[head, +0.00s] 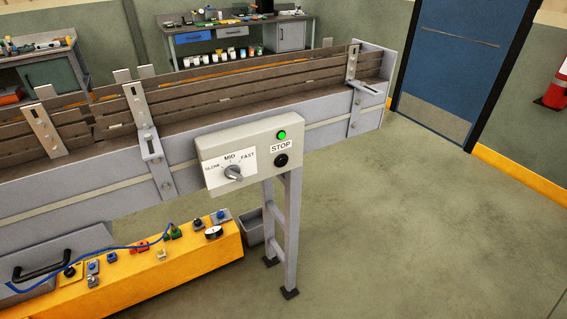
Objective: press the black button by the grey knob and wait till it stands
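In the head view a pale control box (218,180) is fixed to the near side of the conveyor. The grey knob (234,173) sits on its white dial plate, marked SLOW, MID and FAST. The black button (281,160) is to the right of the knob, under the STOP label (281,146). A green lamp (281,135) above the label looks lit. Nothing touches the button or the knob. My gripper is not in view.
The conveyor (90,193) with side rails runs across the left and middle. A yellow unit (190,268) with several buttons and a blue cable stands low in front. A grey bin (250,229) is beside the conveyor leg (292,225). Open floor (430,220) lies to the right.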

